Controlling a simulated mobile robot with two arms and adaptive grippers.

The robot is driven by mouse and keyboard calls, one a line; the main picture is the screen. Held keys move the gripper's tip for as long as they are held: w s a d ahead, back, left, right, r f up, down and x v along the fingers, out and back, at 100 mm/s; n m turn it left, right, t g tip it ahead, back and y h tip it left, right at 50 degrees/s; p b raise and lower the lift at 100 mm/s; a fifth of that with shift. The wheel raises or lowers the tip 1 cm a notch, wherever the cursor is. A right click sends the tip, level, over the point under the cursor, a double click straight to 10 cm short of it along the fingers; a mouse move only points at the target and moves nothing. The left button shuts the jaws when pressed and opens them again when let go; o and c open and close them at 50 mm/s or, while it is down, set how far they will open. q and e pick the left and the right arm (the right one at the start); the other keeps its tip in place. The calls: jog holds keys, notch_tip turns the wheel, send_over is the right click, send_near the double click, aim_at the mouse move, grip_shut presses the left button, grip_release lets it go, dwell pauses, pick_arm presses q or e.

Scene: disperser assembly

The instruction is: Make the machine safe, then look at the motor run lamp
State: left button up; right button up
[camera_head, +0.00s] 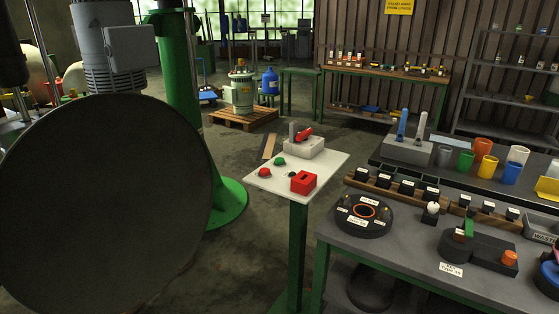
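A control stand with a pale top (315,163) on a green post stands in the middle. On it are a red knob (265,172), a green knob (280,161) and a red box (303,182) with a dark slot. A small dark round piece (292,174) sits beside the red box. At the back is a grey switch box (304,148) with a red lever (303,134), set at a slant. I cannot tell which piece is the motor run lamp, and no lamp looks clearly lit. A grey motor (103,45) hangs by a green column (181,100). Neither gripper shows.
A large dark disc (105,200) fills the left foreground and hides the floor behind it. The right workbench (400,262) holds labelled parts, cups and a dark round fixture (363,215). A pallet (243,117) stands behind. The floor between is open.

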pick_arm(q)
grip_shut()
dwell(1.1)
